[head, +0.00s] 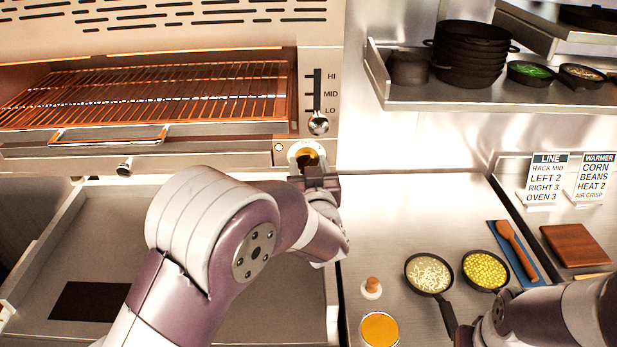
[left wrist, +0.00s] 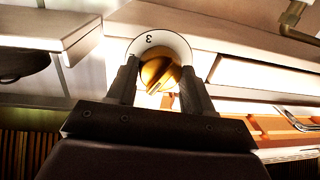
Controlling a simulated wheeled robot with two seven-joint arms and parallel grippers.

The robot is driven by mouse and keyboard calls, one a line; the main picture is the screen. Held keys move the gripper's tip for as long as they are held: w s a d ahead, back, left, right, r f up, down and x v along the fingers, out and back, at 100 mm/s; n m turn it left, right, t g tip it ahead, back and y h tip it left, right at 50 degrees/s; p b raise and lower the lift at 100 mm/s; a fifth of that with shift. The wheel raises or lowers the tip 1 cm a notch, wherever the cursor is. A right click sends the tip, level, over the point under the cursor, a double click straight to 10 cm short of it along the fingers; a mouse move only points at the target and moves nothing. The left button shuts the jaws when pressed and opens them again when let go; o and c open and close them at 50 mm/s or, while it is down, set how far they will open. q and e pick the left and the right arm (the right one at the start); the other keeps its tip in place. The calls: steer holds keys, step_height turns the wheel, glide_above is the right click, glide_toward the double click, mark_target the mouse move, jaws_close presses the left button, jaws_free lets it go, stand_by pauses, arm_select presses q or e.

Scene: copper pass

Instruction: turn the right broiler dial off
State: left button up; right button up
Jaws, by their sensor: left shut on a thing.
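The right broiler dial (head: 306,152) is a brass-coloured knob on a white round plate at the right end of the broiler's front. In the left wrist view the dial (left wrist: 158,74) sits between my two dark fingers, with a "3" readable on its plate. My left gripper (head: 313,170) is at the dial and shut on it in both views. The gripper partly hides the dial in the head view. My right arm shows at the lower right, and its gripper (head: 468,336) is partly in view at the bottom edge, too unclear to read.
The broiler's rack (head: 150,97) glows orange above. A slide lever (head: 318,122) marked HI, MID, LO stands just above the dial. Small pans of white shreds (head: 428,273) and corn (head: 485,270) stand on the counter right. A shelf (head: 470,98) holds stacked black pans.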

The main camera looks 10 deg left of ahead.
arm_select(q)
steer(key=shift+n+h+b, duration=0.3)
steer(key=shift+n+b, duration=2.2)
steer(key=shift+n, duration=0.1)
steer(key=o, duration=1)
steer(key=shift+o, duration=0.2)
steer(key=b+v, duration=0.2)
steer(key=v, duration=1)
steer(key=shift+s+r, duration=0.2)
steer(key=shift+s, duration=0.1)
steer(key=shift+d, duration=0.1)
